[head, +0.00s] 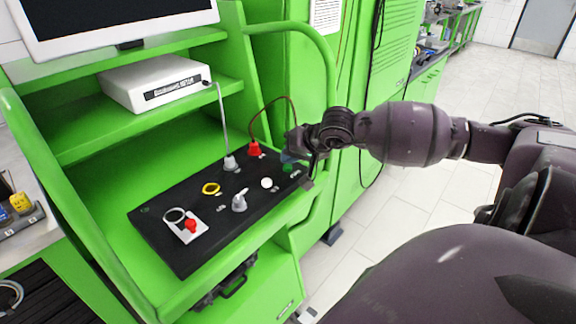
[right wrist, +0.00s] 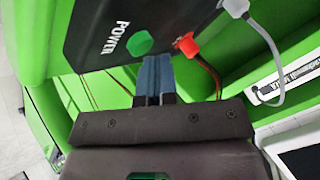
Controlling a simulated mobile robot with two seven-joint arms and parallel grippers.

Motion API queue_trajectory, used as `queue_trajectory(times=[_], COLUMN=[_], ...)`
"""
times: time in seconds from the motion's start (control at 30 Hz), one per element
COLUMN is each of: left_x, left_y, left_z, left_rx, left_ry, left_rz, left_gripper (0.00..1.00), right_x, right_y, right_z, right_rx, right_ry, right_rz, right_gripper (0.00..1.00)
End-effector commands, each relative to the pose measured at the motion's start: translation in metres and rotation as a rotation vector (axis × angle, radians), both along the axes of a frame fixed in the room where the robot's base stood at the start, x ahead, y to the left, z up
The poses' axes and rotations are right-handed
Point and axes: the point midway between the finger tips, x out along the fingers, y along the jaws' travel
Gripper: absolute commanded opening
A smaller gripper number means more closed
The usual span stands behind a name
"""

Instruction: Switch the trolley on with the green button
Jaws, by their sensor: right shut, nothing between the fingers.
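The green button (right wrist: 140,43) sits beside the word POWER on the black control panel (right wrist: 85,35) in the right wrist view. In the head view the green button (head: 289,168) is at the right end of the panel (head: 165,238), partly hidden by my right gripper (head: 287,157). The right gripper's blue fingers (right wrist: 154,68) are shut and empty. Their tips appear close beside the button; I cannot tell whether they touch it. My left gripper is not in view.
The green trolley (head: 110,185) holds a white box (head: 150,85) and a monitor (head: 110,20). Other controls on the panel are a red plug (head: 254,149), a grey plug (head: 230,163), a grey knob (head: 239,203), a white button (head: 267,183) and a red button (head: 191,225).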

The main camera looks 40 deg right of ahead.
Motion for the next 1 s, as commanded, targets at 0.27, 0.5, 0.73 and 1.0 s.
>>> queue_trajectory(times=[0.27,0.5,0.73,1.0], left_x=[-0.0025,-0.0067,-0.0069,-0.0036], left_y=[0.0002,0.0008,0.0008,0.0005], left_z=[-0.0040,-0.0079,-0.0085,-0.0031], left_rx=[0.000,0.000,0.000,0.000], left_ry=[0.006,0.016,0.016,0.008], left_rz=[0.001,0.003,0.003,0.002], left_gripper=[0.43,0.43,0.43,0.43], right_x=[0.0000,-0.0001,-0.0002,0.0000], right_y=[0.0000,0.0000,0.0000,-0.0001], right_z=[-0.0029,-0.0052,-0.0058,0.0027], right_rx=[0.000,0.000,0.000,-0.001], right_ry=[0.000,0.000,0.000,-0.001], right_rz=[0.000,0.000,0.000,0.000], right_gripper=[0.00,0.00,0.00,0.00])
